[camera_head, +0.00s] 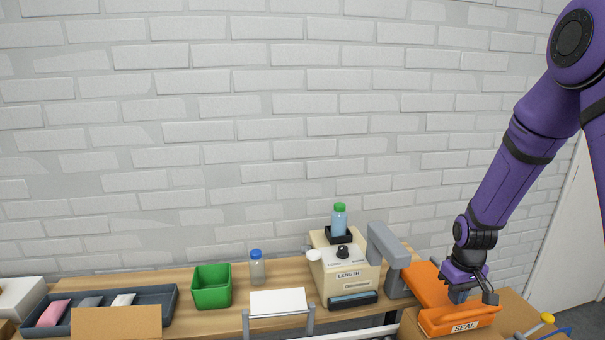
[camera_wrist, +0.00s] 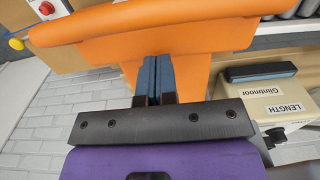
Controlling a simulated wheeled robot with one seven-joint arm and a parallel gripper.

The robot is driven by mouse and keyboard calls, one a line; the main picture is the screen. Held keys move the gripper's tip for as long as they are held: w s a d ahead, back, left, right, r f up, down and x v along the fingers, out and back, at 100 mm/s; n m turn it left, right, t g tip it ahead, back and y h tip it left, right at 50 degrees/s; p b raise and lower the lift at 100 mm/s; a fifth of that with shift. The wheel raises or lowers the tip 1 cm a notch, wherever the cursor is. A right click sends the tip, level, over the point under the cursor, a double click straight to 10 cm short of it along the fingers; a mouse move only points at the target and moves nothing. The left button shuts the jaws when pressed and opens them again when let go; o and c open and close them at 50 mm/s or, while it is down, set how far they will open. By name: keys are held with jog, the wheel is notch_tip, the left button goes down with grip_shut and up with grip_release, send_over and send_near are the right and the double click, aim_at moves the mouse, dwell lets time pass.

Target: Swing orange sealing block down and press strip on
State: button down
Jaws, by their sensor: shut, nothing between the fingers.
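The orange sealing block (camera_head: 462,318), marked SEAL, is at the right end of the bench on an orange arm (camera_head: 424,284) joined to a grey post (camera_head: 388,247). The block is low, over a brown carton (camera_head: 515,312). I cannot tell whether its underside touches the carton. My gripper (camera_head: 459,296) points down at the top of the block, shut and empty. In the wrist view the blue fingertips (camera_wrist: 158,76) are together against or just above the orange surface (camera_wrist: 200,35). The strip under the block is hidden or too small to make out.
The cream LENGTH machine (camera_head: 343,265) stands left of the post, with a green-capped bottle (camera_head: 339,219) on top. A green bin (camera_head: 211,287), a blue-capped jar (camera_head: 257,268) and a dark tray (camera_head: 168,297) are farther left. A yellow knob (camera_head: 547,318) is at lower right.

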jog(key=shift+f, duration=0.65)
dwell(1.0)
jog(key=shift+r, duration=3.5)
jog(key=shift+r, duration=0.35)
jog(key=s+a+r+m+t, duration=0.15)
jog(key=s+r, duration=0.25)
jog(key=r, duration=0.4)
jog(key=s+a+r+n+t, duration=0.1)
jog(key=s+a+r, duration=0.1)
jog(key=s+r, duration=0.5)
jog(key=s+a+r+m+t, duration=0.1)
jog(key=s+a+r+t, duration=0.1)
jog(key=s+r, duration=0.9)
jog(key=s+a, duration=0.1)
jog(key=s, duration=0.2)
jog(key=shift+s+a+m+t, duration=0.25)
jog(key=shift+s+m+t, duration=0.1)
